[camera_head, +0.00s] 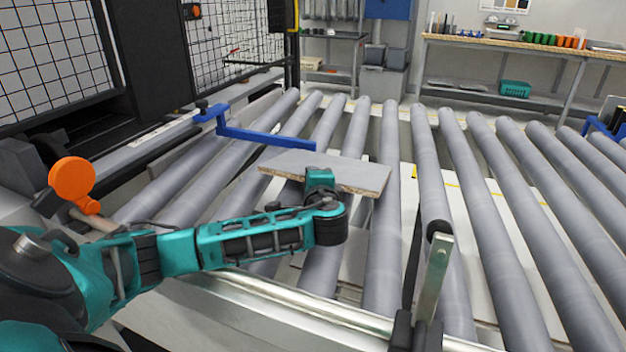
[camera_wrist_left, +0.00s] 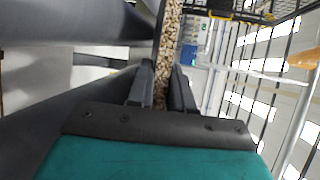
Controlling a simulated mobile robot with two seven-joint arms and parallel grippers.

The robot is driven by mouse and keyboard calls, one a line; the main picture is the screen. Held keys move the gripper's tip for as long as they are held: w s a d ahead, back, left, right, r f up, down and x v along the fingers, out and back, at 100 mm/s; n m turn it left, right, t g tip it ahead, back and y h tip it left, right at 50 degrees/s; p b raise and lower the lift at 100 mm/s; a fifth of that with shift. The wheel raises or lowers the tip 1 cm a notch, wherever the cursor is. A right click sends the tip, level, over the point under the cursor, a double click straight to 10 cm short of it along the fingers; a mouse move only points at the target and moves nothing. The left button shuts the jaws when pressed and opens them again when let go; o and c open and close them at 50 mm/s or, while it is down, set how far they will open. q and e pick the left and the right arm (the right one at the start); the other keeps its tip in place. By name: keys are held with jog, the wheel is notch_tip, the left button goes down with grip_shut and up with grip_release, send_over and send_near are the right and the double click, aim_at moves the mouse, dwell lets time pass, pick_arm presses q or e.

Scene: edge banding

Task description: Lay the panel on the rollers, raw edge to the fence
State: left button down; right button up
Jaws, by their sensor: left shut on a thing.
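The panel (camera_head: 345,172) is a small flat grey board with a bare chipboard edge on its near side. It lies roughly level over the grey rollers (camera_head: 390,220); I cannot tell whether it touches them. My left gripper (camera_head: 320,178) is shut on the panel's near edge. In the left wrist view the panel's speckled raw edge (camera_wrist_left: 168,55) stands between the two dark fingers (camera_wrist_left: 161,90). A long grey rail (camera_head: 150,137), perhaps the fence, runs along the left of the rollers, apart from the panel. My right gripper is out of view.
A blue bar (camera_head: 265,137) reaches over the rollers just behind the panel. An orange disc (camera_head: 73,185) stands at the left, near my arm. An upright metal bracket (camera_head: 436,275) rises at the front edge. Rollers to the right are clear.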

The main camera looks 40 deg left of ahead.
pick_arm(q)
jog(key=shift+r, duration=0.15)
jog(key=c, duration=1)
grip_release()
jog(key=shift+o, duration=0.6)
jog(key=shift+f, duration=0.2)
jog(key=o, duration=0.8)
jog(key=shift+r, duration=0.1)
jog(key=p+v, duration=0.5)
jog(key=v, duration=0.2)
jog(key=shift+s+d+r, duration=0.15)
jog(key=shift+d+r, duration=0.05)
jog(key=shift+f, duration=0.15)
